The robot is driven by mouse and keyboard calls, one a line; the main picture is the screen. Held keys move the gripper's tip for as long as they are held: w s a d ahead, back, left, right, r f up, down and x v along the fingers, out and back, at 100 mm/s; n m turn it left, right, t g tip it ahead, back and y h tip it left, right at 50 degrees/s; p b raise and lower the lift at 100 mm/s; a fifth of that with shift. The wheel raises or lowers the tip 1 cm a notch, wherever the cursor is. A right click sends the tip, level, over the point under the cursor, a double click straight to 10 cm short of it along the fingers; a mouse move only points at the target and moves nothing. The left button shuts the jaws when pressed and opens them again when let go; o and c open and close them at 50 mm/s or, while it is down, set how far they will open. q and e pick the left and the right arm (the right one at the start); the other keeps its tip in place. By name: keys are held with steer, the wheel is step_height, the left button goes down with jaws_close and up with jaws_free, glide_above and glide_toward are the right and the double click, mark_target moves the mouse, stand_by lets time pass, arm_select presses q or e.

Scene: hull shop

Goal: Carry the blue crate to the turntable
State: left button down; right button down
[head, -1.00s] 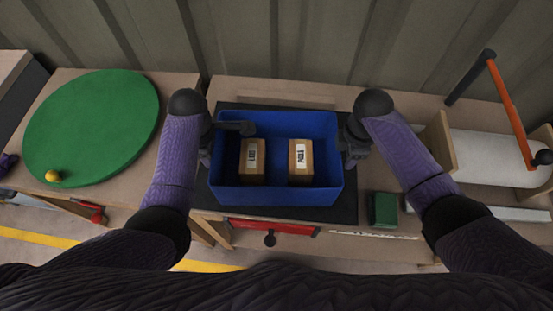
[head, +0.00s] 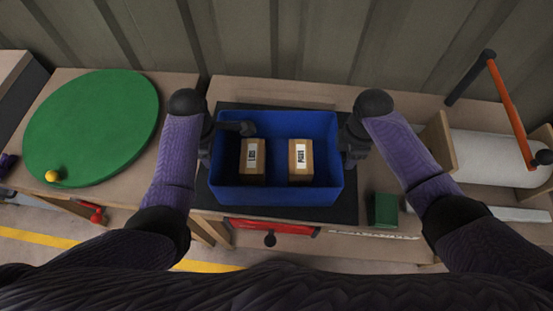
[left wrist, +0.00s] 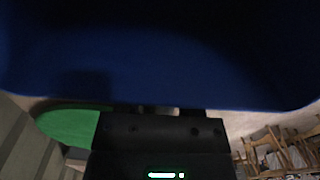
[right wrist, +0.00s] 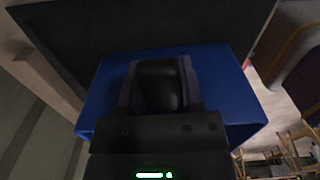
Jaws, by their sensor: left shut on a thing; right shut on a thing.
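The blue crate (head: 277,196) is in the middle of the head view, over a dark mat on the bench. Two brown boxes with white labels, a left one (head: 252,172) and a right one (head: 300,172), are inside it. My left gripper (head: 215,140) is shut on the crate's left side. My right gripper (head: 346,150) is shut on its right side. Crate walls fill much of the left wrist view (left wrist: 160,70) and show in the right wrist view (right wrist: 215,85). The green round turntable (head: 95,125) is on the bench at the left. I cannot tell whether the crate touches the mat.
A yellow ball (head: 52,176) is at the turntable's near edge. A green block (head: 384,210) lies right of the dark mat (head: 345,208). A white roll with an orange-handled arm (head: 505,95) stands at the right. A corrugated wall is behind. A gap separates the turntable's bench from the middle one.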

arm_select(q)
steer(key=shift+r, duration=0.1)
arm_select(e)
steer(key=shift+r, duration=0.15)
